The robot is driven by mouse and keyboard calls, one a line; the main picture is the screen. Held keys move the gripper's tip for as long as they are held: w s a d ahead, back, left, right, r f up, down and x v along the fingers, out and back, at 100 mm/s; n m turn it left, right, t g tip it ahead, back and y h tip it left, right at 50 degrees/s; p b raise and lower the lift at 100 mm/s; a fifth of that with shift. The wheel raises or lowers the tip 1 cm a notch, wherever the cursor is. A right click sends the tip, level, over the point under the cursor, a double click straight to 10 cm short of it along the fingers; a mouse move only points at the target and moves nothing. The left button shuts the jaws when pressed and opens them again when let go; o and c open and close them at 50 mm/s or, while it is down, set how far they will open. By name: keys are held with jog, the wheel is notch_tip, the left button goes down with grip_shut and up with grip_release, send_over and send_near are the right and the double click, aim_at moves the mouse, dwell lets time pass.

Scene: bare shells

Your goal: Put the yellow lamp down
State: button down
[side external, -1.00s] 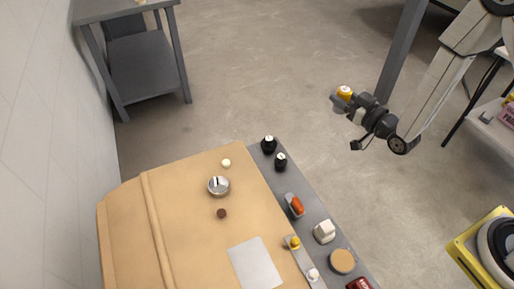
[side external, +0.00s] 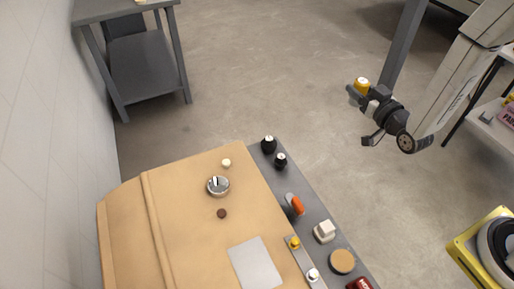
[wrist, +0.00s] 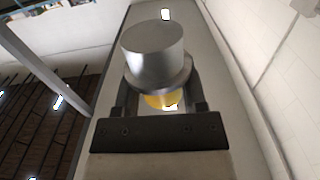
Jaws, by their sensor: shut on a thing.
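The yellow lamp (side external: 362,84) is held in my gripper (side external: 356,92), up in the air over the floor, right of the work table. In the wrist view the lamp's silver cylindrical body and collar (wrist: 153,55) fill the space between the fingers of my gripper (wrist: 160,88). Its yellow part (wrist: 160,100) shows below the collar, nearer the palm. My gripper is shut on the lamp.
A tan panel (side external: 190,235) lies at lower left with a silver knob (side external: 218,186) and a grey plate (side external: 255,263) on it. A grey strip (side external: 318,215) along its right side bears several small parts. A yellow machine (side external: 485,250) stands at lower right. Bare floor (side external: 270,70) lies between.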

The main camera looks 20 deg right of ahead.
jog(key=shift+s+r, duration=0.25)
jog(key=shift+s, duration=0.3)
jog(key=shift+a, duration=0.1)
jog(key=shift+a+f+n+y, duration=0.5)
jog(key=shift+a+n+y, duration=0.15)
jog(key=shift+y, duration=0.25)
jog(key=s+a+f+n+g+y, duration=0.3)
jog(key=s+a+n+g+y, duration=0.2)
jog(key=s+n+g+y, duration=0.2)
jog(key=s+a+f+n+g+y, duration=0.4)
jog(key=s+a+n+g+y, duration=0.2)
jog(key=s+n+g+y, duration=0.2)
jog(key=shift+s+f+y, duration=0.3)
jog(key=shift+s+y, duration=0.2)
jog(key=shift+s, duration=0.05)
jog(key=shift+w+a, duration=0.1)
